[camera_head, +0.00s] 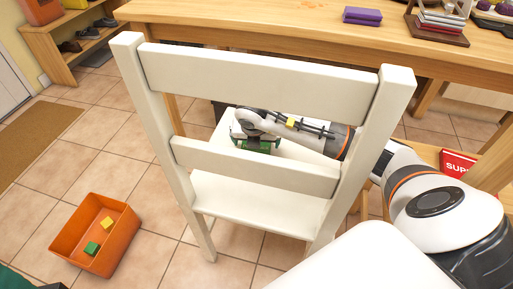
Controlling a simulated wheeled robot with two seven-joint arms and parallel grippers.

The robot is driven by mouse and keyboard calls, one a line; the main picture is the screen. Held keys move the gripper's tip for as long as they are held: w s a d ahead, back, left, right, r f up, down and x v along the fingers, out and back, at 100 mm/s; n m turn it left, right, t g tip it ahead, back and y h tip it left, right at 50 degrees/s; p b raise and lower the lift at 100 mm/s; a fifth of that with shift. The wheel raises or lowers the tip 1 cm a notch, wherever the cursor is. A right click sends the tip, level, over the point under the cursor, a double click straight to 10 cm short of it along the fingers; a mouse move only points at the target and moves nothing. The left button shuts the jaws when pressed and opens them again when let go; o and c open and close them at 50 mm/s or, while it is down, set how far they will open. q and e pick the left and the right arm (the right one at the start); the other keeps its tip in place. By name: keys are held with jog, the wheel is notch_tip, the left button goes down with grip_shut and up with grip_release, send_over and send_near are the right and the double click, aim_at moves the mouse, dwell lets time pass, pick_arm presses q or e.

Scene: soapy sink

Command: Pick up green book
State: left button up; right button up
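My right arm comes in from the right and reaches behind the backrest of a white chair (258,68). My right gripper (260,146) is low over the chair seat, seen between two back slats. Green surfaces (265,146) show at its fingers; they may be part of the green book, but the slat and the gripper hide most of it. I cannot tell whether the fingers are closed on it. My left gripper is not clearly in view. A dark green thing (14,279) is cut off at the bottom left corner.
An orange bin (70,233) with green and yellow blocks stands on the tiled floor at left. A wooden table (260,22) behind the chair bears a purple book (362,15) and a book stack (440,24). A red item (458,165) lies at right.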

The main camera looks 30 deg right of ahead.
jog(key=shift+w+d+f, duration=0.1)
jog(key=shift+f, duration=0.25)
jog(key=shift+c, duration=0.3)
jog(key=shift+r, duration=0.1)
jog(key=c, duration=1)
